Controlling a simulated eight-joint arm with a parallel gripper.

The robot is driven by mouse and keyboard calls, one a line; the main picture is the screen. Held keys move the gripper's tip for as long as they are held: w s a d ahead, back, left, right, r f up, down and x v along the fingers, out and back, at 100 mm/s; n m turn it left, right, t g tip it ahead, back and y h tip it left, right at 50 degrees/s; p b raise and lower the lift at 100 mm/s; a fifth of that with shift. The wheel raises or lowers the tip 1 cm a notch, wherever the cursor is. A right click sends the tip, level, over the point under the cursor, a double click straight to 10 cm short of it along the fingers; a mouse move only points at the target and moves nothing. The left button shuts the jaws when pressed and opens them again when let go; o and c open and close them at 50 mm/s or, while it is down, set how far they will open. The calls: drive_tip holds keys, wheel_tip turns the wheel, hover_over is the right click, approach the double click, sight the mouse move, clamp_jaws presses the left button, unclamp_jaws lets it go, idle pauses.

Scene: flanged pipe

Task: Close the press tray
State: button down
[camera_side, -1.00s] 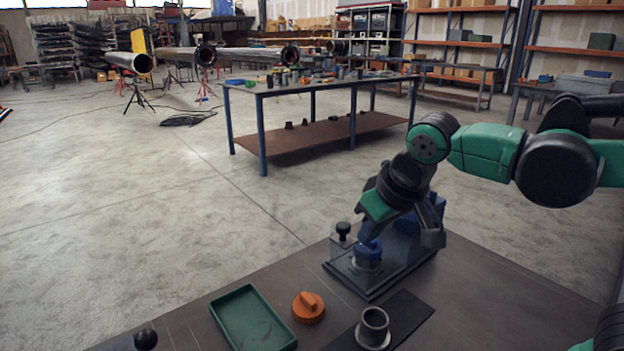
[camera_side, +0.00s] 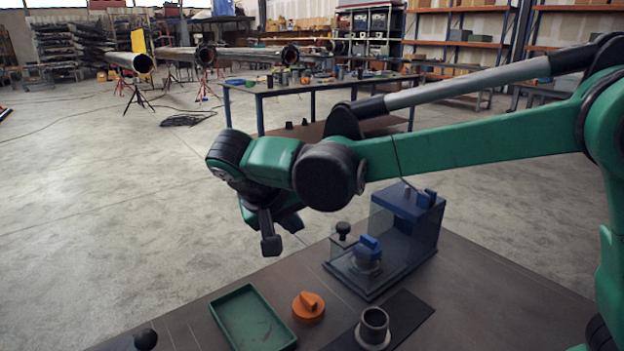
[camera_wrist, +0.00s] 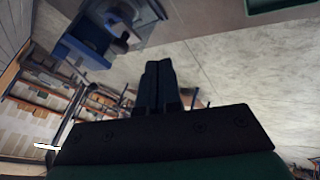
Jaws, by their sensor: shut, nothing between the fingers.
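The press (camera_side: 408,205) stands on the bench, with a blue top block and clear walls. It shows at the upper left of the wrist view (camera_wrist: 88,38). Its tray (camera_side: 352,272) reaches out to the left of the blue block. A black knob (camera_side: 343,230) stands at the tray's left end. A grey part with a blue handled cap (camera_side: 371,245) sits on the tray, outside the blue block. My gripper (camera_side: 272,246) hangs in the air left of the knob, apart from it. Its fingers (camera_wrist: 158,88) are together and empty in the wrist view.
A green bin (camera_side: 252,320), an orange handled cap (camera_side: 308,307) and a grey flanged pipe (camera_side: 374,326) on a black mat (camera_side: 412,310) are at the bench front. Another black knob (camera_side: 146,339) shows at the bottom left. The bench right of the mat is clear.

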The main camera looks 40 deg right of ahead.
sight(333, 237)
drive_tip(key=d+f, duration=0.1)
drive_tip(key=d, duration=0.1)
drive_tip(key=d+f, duration=0.1)
drive_tip(key=d, duration=0.1)
drive_tip(key=d+f, duration=0.1)
drive_tip(key=d, duration=0.1)
drive_tip(key=shift+d+f, duration=0.25)
drive_tip(key=shift+f, duration=0.15)
drive_tip(key=d, duration=1.2)
